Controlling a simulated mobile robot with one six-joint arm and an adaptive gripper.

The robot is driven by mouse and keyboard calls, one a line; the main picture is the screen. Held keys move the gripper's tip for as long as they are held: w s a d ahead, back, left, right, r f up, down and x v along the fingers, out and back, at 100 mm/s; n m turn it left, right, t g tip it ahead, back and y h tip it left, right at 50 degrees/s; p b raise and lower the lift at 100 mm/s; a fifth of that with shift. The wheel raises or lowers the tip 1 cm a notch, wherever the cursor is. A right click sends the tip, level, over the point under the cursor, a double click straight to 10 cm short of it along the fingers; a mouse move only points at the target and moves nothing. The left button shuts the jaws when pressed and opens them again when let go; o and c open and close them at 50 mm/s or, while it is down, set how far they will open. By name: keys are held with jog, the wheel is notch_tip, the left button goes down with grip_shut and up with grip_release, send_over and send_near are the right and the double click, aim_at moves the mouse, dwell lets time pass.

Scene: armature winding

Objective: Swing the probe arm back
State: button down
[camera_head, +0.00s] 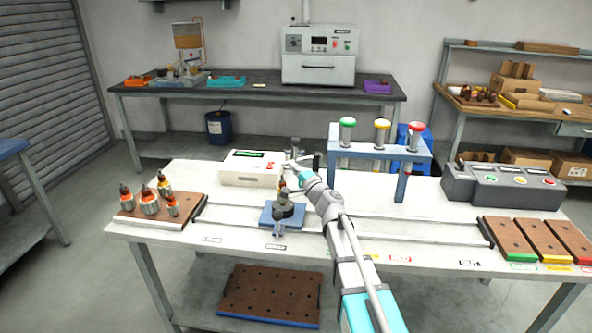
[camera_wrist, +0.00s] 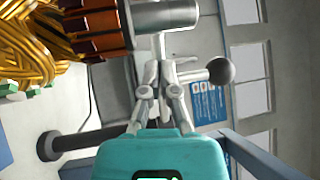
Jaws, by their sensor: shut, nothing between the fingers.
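My gripper (camera_head: 291,170) is over the middle of the white table, just above the blue test stand (camera_head: 268,216). In the wrist view my gripper (camera_wrist: 166,66) is shut, with its fingertips together beside a grey rod that ends in a dark ball knob (camera_wrist: 221,70). This rod looks like part of the probe arm; whether the fingers touch it I cannot tell. An armature with copper windings (camera_wrist: 45,40) and a brown segmented commutator (camera_wrist: 98,22) is close at the upper left, its grey shaft (camera_wrist: 165,15) pointing right. A second black knob (camera_wrist: 48,146) is on a rod at the lower left.
A white instrument box (camera_head: 240,168) stands just behind the stand. A brown tray (camera_head: 150,216) with several armatures is at the left. A grey control box (camera_head: 500,187) stands at the right.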

jog(key=shift+w+a, duration=0.3)
jog(key=shift+w, duration=0.45)
jog(key=shift+w+a, duration=0.3)
jog(key=shift+w, duration=0.4)
jog(key=shift+s, duration=0.15)
